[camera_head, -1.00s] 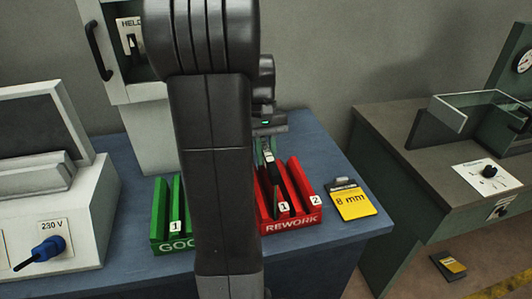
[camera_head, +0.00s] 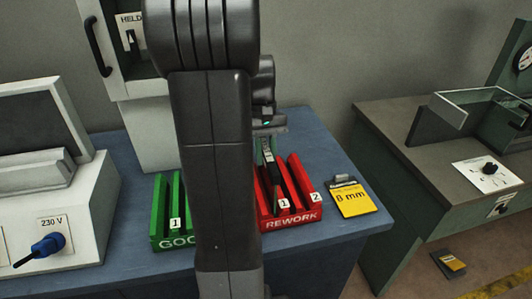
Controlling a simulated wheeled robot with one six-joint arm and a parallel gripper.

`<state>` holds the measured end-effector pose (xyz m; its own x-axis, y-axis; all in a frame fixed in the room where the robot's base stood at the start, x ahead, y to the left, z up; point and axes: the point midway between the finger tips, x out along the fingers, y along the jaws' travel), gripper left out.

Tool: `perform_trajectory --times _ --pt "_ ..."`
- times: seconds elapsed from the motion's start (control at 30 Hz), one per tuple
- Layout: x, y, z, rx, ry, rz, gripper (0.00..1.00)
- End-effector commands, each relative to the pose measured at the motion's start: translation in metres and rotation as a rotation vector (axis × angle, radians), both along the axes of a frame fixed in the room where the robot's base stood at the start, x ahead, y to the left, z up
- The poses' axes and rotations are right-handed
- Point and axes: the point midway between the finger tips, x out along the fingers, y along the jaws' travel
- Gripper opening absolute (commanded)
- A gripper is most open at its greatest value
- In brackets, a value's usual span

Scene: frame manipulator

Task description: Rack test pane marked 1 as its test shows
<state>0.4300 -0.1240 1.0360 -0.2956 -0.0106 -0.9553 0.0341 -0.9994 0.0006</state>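The red REWORK rack (camera_head: 292,222) stands on the blue bench, with slots labelled 1 and 2. The green GOOD rack (camera_head: 160,222) stands to its left, partly hidden behind my arm; its label 1 shows. My gripper (camera_head: 269,158) points down over the back of the red rack, at the slot 1 side. A thin, dark, pane-like edge (camera_head: 275,183) shows below it in the rack, near label 1. I cannot tell whether the fingers touch it, or whether they are open or shut. No mark on a pane is readable.
A yellow 8 mm card (camera_head: 352,199) lies right of the red rack. A white 230 V unit (camera_head: 70,215) with a blue plug stands at the left. A grey cabinet (camera_head: 140,90) stands behind. A separate bench (camera_head: 440,150) is at the right.

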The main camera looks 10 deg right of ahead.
Motion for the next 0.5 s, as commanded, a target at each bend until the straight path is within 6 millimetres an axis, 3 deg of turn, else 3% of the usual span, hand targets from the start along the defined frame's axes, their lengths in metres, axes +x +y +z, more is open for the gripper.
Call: perform_trajectory --times 0.03,0.1,0.5 --pt "0.0 -0.0001 0.0004 0.0 -0.001 0.0 0.32" --pt "0.0 0.0 0.0003 0.0 0.0 0.0 0.45" --pt "0.0027 0.0001 0.0067 0.0 -0.002 0.0 0.45"
